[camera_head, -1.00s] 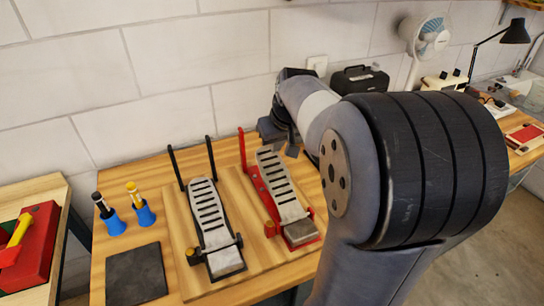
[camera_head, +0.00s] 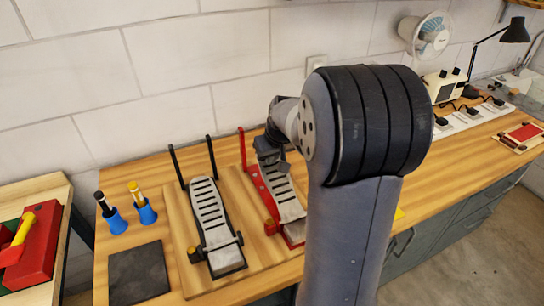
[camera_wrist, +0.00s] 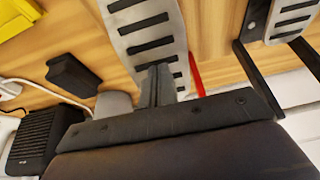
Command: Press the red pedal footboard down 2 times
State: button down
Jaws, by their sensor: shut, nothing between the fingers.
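The red pedal has a red frame and a pale metal footboard with dark slots (camera_head: 286,198). It stands on a wooden board, right of a similar black-framed pedal. My gripper (camera_head: 273,158) is over the upper, far part of the red pedal's footboard, and my arm hides some of the pedal's right side. In the wrist view the shut, empty fingers (camera_wrist: 158,82) overlap the slotted footboard (camera_wrist: 148,30), with a red post (camera_wrist: 196,72) beside it. I cannot tell whether the fingertips touch the footboard.
The black pedal (camera_head: 211,215) stands close on the left, with two upright black posts. Blue holders with sticks (camera_head: 116,223) and a dark mat (camera_head: 138,272) lie further left. A dark block (camera_wrist: 72,74) shows in the wrist view. The wall is close behind.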

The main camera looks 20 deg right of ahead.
jog(key=shift+w+f+g+p, duration=0.4)
jog(key=shift+p, duration=0.25)
jog(key=f, duration=0.1)
jog(key=w+f+g, duration=0.1)
jog(key=f, duration=0.1)
jog(key=f+g, duration=0.1)
jog(key=shift+w+f, duration=0.5)
jog(key=shift+f, duration=0.15)
jog(key=shift+s+f, duration=0.1)
jog(key=shift+s, duration=0.15)
jog(key=shift+f, duration=0.1)
notch_tip(320, 180, up, 15)
jog(key=p, duration=0.1)
jog(key=shift+s, duration=0.25)
